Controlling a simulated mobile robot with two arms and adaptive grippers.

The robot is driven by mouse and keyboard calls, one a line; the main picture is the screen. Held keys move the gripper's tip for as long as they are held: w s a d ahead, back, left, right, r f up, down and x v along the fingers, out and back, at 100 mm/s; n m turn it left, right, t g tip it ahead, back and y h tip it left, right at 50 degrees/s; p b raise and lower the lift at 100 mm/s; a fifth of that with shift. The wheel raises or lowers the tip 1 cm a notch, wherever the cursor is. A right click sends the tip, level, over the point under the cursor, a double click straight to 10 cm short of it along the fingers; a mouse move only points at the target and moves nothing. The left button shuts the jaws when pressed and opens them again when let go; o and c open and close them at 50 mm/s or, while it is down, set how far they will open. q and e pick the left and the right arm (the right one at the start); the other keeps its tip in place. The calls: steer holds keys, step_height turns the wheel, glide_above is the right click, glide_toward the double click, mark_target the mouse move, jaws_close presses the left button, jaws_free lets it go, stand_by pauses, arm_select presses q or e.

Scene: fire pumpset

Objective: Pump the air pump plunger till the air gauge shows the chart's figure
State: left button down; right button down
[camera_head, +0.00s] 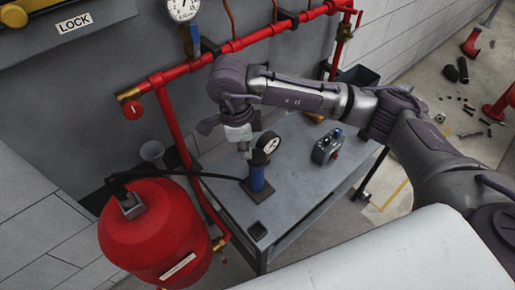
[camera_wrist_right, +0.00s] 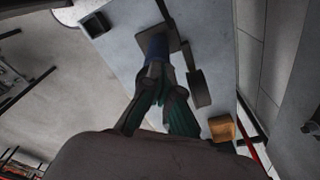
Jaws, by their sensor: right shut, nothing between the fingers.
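The air pump (camera_head: 257,180) is a blue upright cylinder on a dark square base on the grey bench. It also shows in the wrist view (camera_wrist_right: 157,46), just beyond my fingertips. A round white-faced air gauge (camera_head: 270,142) stands at its top; its reading is too small to tell. My right gripper (camera_head: 246,153) points down at the pump top, beside the gauge. In the wrist view its fingers (camera_wrist_right: 163,80) are shut together with nothing between them. The plunger is not clearly visible, and contact with it cannot be told. No chart is readable. My left gripper is out of view.
A red tank (camera_head: 150,232) stands front left, with a black hose running toward the pump. A grey control box (camera_head: 327,147) sits on the bench (camera_head: 295,185), right of the pump. A red pipe (camera_head: 270,38) and wall gauge (camera_head: 183,8) are behind. The bench front is mostly clear.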

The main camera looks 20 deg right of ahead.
step_height(320, 180, up, 12)
steer(key=w+a, duration=0.1)
steer(key=a, duration=0.1)
steer(key=shift+a, duration=0.25)
stand_by(0.4)
stand_by(0.6)
